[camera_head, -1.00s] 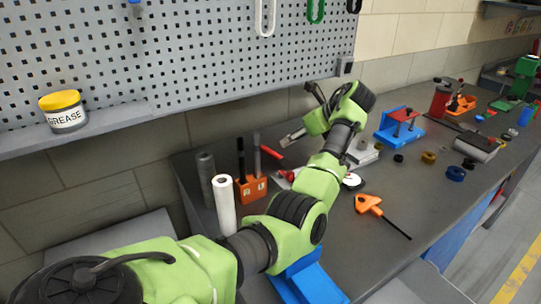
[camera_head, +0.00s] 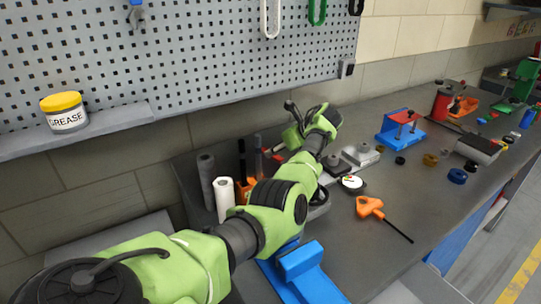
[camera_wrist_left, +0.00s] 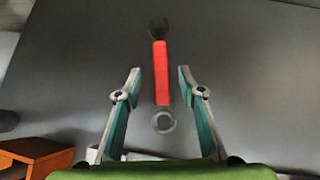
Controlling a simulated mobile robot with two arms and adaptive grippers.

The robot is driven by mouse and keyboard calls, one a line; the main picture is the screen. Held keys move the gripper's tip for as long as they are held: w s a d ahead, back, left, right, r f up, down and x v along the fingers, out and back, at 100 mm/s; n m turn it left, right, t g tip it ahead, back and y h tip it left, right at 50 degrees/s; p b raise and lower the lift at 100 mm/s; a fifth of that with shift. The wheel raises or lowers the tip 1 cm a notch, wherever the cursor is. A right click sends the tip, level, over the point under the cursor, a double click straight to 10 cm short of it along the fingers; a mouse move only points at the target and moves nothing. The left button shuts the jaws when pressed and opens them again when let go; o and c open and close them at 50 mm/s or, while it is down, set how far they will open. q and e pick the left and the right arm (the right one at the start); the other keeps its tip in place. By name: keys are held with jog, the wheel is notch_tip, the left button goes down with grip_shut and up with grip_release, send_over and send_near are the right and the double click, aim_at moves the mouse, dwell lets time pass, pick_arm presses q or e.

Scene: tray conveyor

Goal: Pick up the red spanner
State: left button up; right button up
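The red spanner (camera_wrist_left: 161,75) lies on the dark bench top in the left wrist view, with a red handle, a dark open jaw at the far end and a grey ring at the near end. My left gripper (camera_wrist_left: 160,73) is open, with one finger on each side of the handle and a visible gap on both sides. Whether the fingers are down at the spanner's height I cannot tell. In the head view only a bit of the spanner's red (camera_head: 279,158) shows behind my left arm. My right gripper is out of view.
An orange tool block (camera_head: 238,192) and white roll (camera_head: 225,198) stand left of my forearm. The pegboard wall (camera_head: 200,50) rises behind.

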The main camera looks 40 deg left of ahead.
pick_arm(q)
jog(key=shift+x, duration=1.3)
jog(key=shift+w, duration=0.1)
grip_shut()
jog(key=shift+r, duration=0.1)
